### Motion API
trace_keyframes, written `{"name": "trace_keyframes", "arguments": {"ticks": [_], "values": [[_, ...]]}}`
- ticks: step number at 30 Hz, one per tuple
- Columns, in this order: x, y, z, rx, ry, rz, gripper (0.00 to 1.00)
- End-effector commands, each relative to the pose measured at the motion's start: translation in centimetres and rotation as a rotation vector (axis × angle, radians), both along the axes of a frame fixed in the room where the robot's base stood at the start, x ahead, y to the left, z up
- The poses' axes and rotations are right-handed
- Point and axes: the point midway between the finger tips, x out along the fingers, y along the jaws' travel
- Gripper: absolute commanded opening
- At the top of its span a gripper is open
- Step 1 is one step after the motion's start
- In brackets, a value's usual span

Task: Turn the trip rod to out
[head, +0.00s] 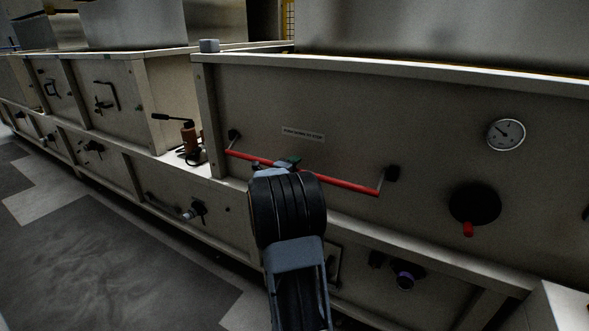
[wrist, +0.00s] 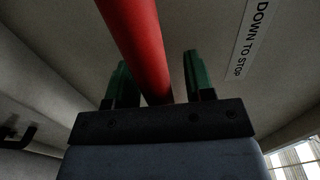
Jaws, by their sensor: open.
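The trip rod (head: 349,185) is a long red bar on the front of the beige panel, held by a dark bracket at each end. In the wrist view the red rod (wrist: 138,40) runs down between the two green fingers of my gripper (wrist: 158,85). In the head view my gripper (head: 290,163) is at the middle of the rod, partly hidden behind my wrist. A label (wrist: 252,38) beside the rod reads "DOWN TO STOP" in the part that shows.
A round gauge (head: 506,134) and a black disc with a red handle (head: 468,229) are on the panel to the right. A brown bottle-like device with a black lever (head: 189,138) stands on the ledge to the left. Open floor (head: 90,220) lies at left.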

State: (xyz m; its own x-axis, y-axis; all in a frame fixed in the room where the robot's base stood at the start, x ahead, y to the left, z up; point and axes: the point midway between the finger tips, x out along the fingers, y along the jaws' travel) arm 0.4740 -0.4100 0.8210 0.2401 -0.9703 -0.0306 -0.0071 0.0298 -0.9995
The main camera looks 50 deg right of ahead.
Motion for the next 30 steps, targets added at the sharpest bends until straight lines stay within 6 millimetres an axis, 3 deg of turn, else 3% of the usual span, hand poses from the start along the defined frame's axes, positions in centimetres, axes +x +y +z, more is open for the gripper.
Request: {"name": "trace_keyframes", "arguments": {"ticks": [2,17,30], "values": [[0.0,0.01,0.0,0.0,0.0,0.0,0.48],[0.0,0.04,-0.01,0.0,0.0,0.0,0.01],[-0.71,-0.7,0.5,0.023,0.006,-0.017,0.0]]}}
